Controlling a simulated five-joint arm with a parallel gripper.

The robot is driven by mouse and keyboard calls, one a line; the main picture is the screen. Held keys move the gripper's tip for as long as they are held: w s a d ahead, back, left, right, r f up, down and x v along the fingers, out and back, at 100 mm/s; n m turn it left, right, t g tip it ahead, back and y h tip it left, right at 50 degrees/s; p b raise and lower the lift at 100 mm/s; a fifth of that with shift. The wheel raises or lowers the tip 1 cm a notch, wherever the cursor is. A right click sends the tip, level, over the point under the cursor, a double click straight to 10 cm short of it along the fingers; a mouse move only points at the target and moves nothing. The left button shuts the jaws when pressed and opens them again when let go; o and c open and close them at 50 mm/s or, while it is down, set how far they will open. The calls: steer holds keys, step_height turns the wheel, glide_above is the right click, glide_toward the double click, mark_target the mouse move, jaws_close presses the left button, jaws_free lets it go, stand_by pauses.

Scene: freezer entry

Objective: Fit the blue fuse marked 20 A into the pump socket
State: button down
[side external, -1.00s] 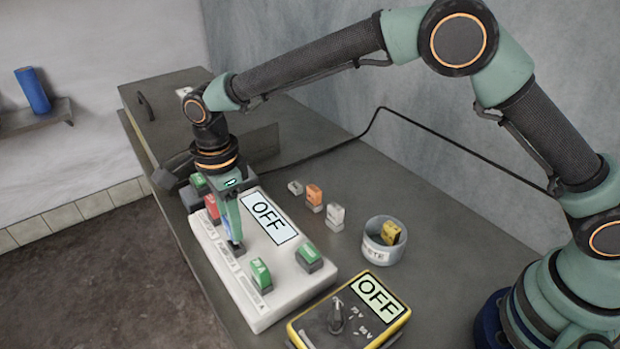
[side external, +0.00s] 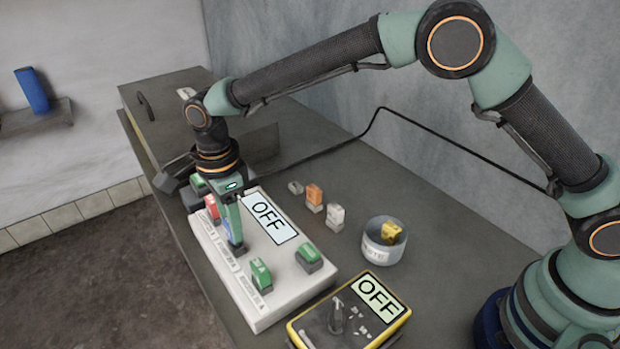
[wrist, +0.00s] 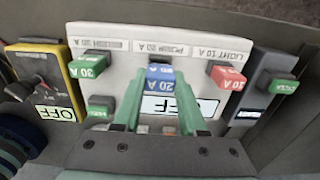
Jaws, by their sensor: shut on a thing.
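The blue fuse marked 20 A (wrist: 159,78) is between the fingers of my gripper (wrist: 159,85) in the wrist view. My gripper is shut on it. The fuse is at the middle position of the white panel (wrist: 125,75), by the pump label (wrist: 160,48). In the side external view my gripper (side external: 236,245) points down at the panel (side external: 287,290), between a red fuse (side external: 212,207) and a green fuse (side external: 261,273). The fingers mostly hide the blue fuse there. The pump socket is hidden under it, so I cannot tell how deep the fuse sits.
The panel's display (side external: 268,217) reads OFF. A yellow tester (side external: 350,318) also reads OFF. A cup (side external: 384,243) holds a yellow fuse (side external: 391,232). Orange (side external: 314,194) and pale (side external: 335,213) fuses stand on the bench behind the panel.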

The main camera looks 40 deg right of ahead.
steer(key=shift+f, duration=0.95)
steer(key=shift+c, duration=1.9)
jaws_free()
step_height(320, 180, up, 11)
steer(key=shift+r, duration=0.6)
